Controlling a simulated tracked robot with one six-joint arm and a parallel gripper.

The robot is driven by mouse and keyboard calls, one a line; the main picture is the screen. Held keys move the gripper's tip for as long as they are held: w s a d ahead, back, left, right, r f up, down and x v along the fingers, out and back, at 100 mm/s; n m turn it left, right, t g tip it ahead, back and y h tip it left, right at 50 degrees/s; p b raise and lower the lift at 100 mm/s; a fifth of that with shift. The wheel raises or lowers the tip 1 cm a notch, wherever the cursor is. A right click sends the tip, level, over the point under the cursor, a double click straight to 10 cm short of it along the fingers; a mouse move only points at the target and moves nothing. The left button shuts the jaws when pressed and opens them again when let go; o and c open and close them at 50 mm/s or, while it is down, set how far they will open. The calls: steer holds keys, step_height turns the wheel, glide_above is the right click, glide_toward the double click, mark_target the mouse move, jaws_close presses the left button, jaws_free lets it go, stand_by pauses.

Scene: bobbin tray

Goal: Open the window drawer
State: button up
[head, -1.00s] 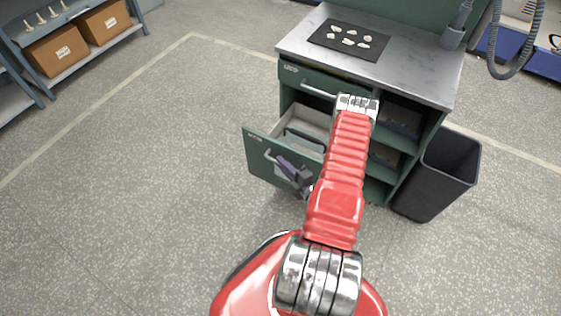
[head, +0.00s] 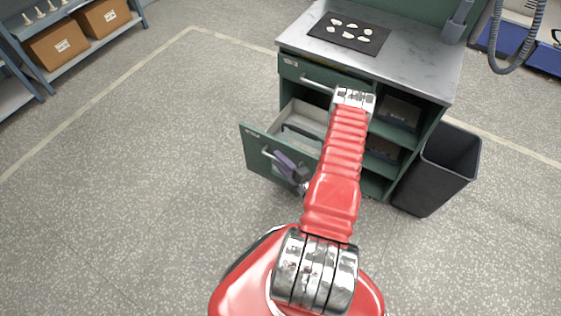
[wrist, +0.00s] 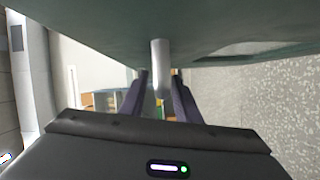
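The window drawer (head: 257,160) is the lower green drawer of the workbench cabinet, and it stands pulled well out. Its grey inside (head: 300,118) shows from above. In the wrist view its green front (wrist: 110,35) fills the top, with a pale window strip (wrist: 262,47) at right. My gripper (head: 298,174) is at the front of this drawer. In the wrist view the drawer handle (wrist: 160,55) lies between the two dark fingers of my gripper (wrist: 160,88), which look closed around it. My red arm hides part of the drawer's right side.
A closed upper drawer (head: 300,72) with a bar handle sits above. Open shelves (head: 398,112) are at right. A dark bin (head: 436,175) stands beside the cabinet. A black mat (head: 335,39) with small pale pieces lies on the worktop (head: 410,62). The floor at left is clear.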

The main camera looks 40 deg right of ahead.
steer(key=shift+s, duration=0.15)
steer(key=s+a, duration=0.1)
steer(key=s, duration=1.2)
steer(key=shift+s+a+r, duration=0.2)
steer(key=shift+a+r, duration=0.15)
steer(key=shift+r, duration=0.1)
stand_by(0.5)
